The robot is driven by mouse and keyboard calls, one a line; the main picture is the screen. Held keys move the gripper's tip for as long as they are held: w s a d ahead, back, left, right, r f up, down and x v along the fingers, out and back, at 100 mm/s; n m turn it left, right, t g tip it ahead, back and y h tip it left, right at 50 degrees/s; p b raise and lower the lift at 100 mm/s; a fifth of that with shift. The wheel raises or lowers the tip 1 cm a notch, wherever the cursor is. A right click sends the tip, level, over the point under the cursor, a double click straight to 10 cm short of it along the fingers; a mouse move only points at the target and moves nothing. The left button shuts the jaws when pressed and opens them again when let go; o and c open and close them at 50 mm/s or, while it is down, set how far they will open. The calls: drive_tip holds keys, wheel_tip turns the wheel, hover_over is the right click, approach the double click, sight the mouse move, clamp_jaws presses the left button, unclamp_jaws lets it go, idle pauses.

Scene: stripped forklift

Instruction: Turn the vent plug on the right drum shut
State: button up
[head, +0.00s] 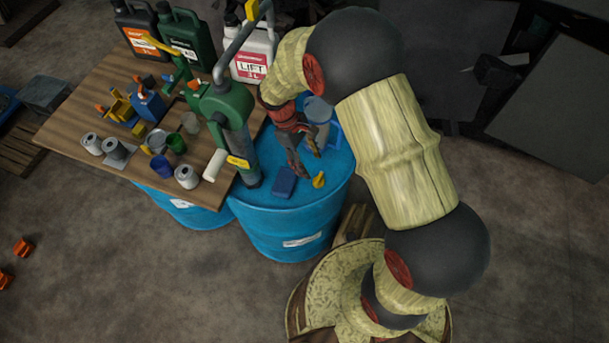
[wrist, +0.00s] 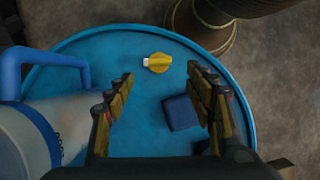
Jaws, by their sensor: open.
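The right drum (head: 285,225) is blue and stands at the right end of the wooden table. Its vent plug (head: 319,180) is a small yellow knob with a wing, near the front right of the drum top. In the wrist view the vent plug (wrist: 157,62) has a white tab on its left side and lies ahead of the fingers. My gripper (head: 307,165) is open and empty above the drum top, apart from the plug. In the wrist view my gripper (wrist: 160,92) shows both fingers spread, with the plug beyond the gap between their tips.
A dark blue block (head: 284,182) lies on the drum top left of the plug. A grey-blue jug (head: 318,112) with a blue handle stands behind my gripper. A green pump (head: 228,115) rises at the drum's left. The wooden table (head: 95,85) holds cans and canisters.

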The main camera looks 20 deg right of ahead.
sight(319, 180)
drive_tip(key=shift+n, duration=0.4)
drive_tip(key=x, duration=0.7)
drive_tip(key=shift+d+f+b, duration=0.1)
drive_tip(key=shift+d+b, duration=0.2)
drive_tip(key=shift+d, duration=0.05)
drive_tip(key=shift+c, duration=0.8)
drive_tip(key=c, duration=1)
